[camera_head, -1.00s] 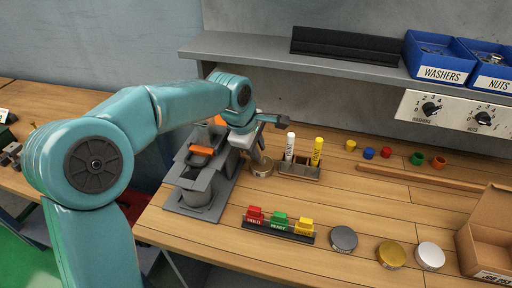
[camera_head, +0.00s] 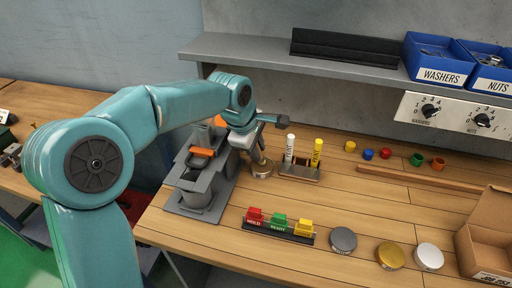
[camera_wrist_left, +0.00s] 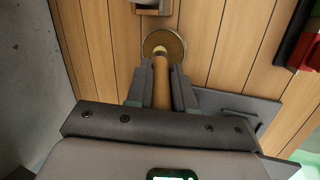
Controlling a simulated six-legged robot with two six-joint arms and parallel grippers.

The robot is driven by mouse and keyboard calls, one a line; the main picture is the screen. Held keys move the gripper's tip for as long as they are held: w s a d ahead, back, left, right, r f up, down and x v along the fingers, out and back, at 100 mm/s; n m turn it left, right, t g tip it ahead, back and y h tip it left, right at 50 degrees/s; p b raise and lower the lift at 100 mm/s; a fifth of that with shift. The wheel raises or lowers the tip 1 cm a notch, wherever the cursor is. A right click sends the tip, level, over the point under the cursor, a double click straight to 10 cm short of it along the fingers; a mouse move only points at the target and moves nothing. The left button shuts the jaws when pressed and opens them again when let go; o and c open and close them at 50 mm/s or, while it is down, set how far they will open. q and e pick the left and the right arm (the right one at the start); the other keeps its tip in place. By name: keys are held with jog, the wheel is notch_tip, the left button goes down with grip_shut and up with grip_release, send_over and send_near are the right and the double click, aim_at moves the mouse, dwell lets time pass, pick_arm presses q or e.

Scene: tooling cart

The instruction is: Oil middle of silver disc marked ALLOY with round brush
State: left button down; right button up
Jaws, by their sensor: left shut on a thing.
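My left gripper (camera_head: 254,150) is shut on a round brush with a wooden handle (camera_wrist_left: 160,85). The brush points down into a shallow round tin (camera_head: 261,171), which shows in the left wrist view (camera_wrist_left: 163,42); whether the tip touches its bottom I cannot tell. At the front right of the bench lie a dark grey disc (camera_head: 343,239), a gold disc (camera_head: 390,255) and a pale silver disc (camera_head: 429,256). Any markings on them are too small to read. My right gripper is not in view.
A wooden holder (camera_head: 301,174) with a white and a yellow marker stands right of the tin. A grey stand (camera_head: 195,210) is on the left. A rack of red, green and yellow tags (camera_head: 279,231) lies in front. An open cardboard box (camera_head: 487,235) is at right.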

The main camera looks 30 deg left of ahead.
pick_arm(q)
jog(key=shift+r+p, duration=2.45)
jog(key=shift+r, duration=0.9)
jog(key=shift+f, duration=0.1)
jog(key=shift+s, duration=0.1)
